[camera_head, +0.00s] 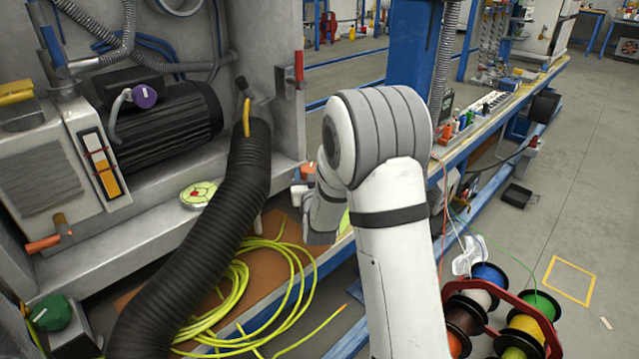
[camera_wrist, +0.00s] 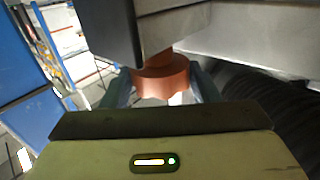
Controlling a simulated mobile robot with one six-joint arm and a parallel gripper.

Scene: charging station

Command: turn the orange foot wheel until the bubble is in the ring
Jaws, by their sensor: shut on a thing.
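The orange foot wheel (camera_wrist: 161,78) is in the wrist view, under the corner of a grey metal body. My gripper (camera_wrist: 164,90) has one finger on each side of the wheel and is shut on it. In the head view my white arm hides the gripper, and a small orange part, perhaps the wheel, shows beside the arm (camera_head: 308,172). A round level (camera_head: 199,194) with a yellow-green face and a red mark sits on the grey ledge at the left. Its bubble is too small to place against the ring.
A thick black corrugated hose (camera_head: 200,255) runs down in front of the ledge. A yellow-green cable coil (camera_head: 240,295) lies below it. Cable spools (camera_head: 510,320) stand at the lower right. The grey floor at the right is mostly clear.

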